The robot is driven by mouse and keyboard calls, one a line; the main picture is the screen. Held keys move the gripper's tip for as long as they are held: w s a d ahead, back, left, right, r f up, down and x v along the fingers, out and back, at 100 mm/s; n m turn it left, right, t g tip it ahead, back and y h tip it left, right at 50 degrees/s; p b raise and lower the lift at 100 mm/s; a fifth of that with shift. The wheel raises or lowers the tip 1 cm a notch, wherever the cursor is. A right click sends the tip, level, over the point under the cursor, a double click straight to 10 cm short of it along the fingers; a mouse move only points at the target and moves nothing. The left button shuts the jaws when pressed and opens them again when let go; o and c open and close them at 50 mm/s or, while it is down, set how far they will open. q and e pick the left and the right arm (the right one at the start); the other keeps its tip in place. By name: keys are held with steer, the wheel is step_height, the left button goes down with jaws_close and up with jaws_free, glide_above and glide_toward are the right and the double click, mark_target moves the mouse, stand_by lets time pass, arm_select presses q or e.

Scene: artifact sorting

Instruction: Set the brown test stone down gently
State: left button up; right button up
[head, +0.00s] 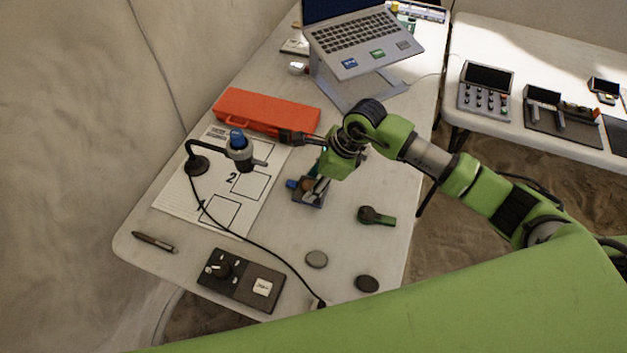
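My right gripper (316,187) points down at a small dark open box (309,205) in the middle of the near table. A small brown piece (307,184), likely the brown test stone, shows at the fingertips, at or in the box. The fingers and the box walls partly hide it. I cannot tell whether the fingers are closed on it or whether it touches the bottom of the box. A blue piece (291,184) shows at the box's left edge. My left gripper is not in view.
A numbered white sheet (192,216), a stand with a bent arm (197,165) and an orange case (266,109) are left of the gripper. A laptop (362,45) stands behind.

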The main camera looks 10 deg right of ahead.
steer(key=shift+r, duration=0.15)
steer(key=b+v, duration=0.1)
steer(key=v, duration=1.1)
